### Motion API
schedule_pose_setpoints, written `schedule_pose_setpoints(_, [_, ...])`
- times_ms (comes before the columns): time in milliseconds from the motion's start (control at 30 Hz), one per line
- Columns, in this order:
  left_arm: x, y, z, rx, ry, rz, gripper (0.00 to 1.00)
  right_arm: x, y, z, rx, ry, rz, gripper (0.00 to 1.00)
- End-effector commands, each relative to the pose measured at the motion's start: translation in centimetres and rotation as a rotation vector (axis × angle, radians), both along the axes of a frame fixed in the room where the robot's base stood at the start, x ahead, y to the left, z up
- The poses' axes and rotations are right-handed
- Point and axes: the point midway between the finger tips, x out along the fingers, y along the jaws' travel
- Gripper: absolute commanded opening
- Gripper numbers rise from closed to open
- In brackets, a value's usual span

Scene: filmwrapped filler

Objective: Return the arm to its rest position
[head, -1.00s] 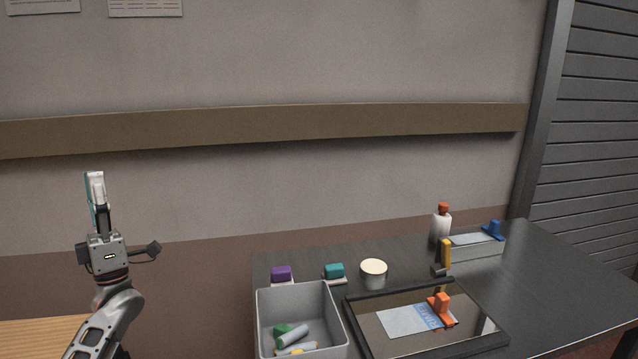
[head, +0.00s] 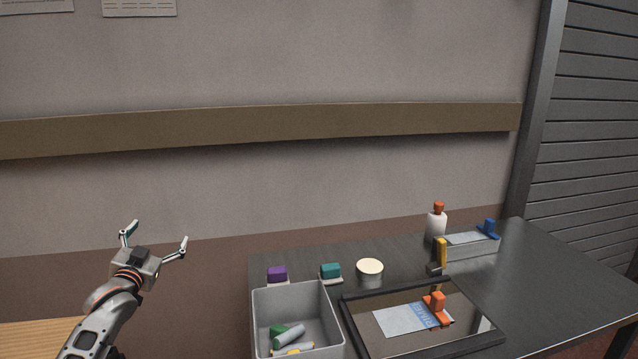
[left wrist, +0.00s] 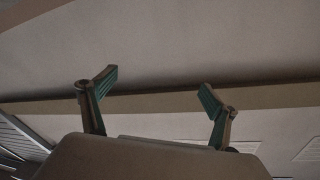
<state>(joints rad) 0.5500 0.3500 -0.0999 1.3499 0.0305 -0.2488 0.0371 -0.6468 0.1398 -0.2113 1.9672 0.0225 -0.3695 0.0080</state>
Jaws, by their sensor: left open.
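My left gripper (head: 155,236) is raised at the left of the head view, in front of the wall and left of the dark table. Its two fingers are spread wide with nothing between them. The left arm comes up from the lower left. My right gripper is in neither view.
A grey bin (head: 336,322) with several coloured items stands on the dark table (head: 560,290). Beside it lie a black-framed tray (head: 352,331), a round tub (head: 369,271), purple (head: 277,273) and teal (head: 330,270) blocks, and a white bottle (head: 436,224). A wooden surface (head: 35,335) is at lower left.

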Motion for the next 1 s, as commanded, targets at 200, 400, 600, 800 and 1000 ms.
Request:
schedule_pose_setpoints(200, [-2.0, -0.8, -6.7, 0.083, 0.147, 0.025, 0.88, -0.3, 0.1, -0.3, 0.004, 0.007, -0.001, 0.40])
schedule_pose_setpoints(400, [-6.4, -4.4, -14.0, 0.065, 0.226, -0.028, 0.88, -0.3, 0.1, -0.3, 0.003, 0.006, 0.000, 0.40])
schedule_pose_setpoints(600, [-14.2, -9.3, -22.9, 0.029, 0.336, -0.093, 0.88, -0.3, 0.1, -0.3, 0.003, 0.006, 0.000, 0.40])
schedule_pose_setpoints(800, [-24.5, -14.5, -30.5, -0.033, 0.460, -0.156, 0.88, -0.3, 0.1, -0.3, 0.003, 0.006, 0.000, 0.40])
schedule_pose_setpoints(1000, [-35.8, -19.0, -35.5, -0.111, 0.583, -0.199, 0.88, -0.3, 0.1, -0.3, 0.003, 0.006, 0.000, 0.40])
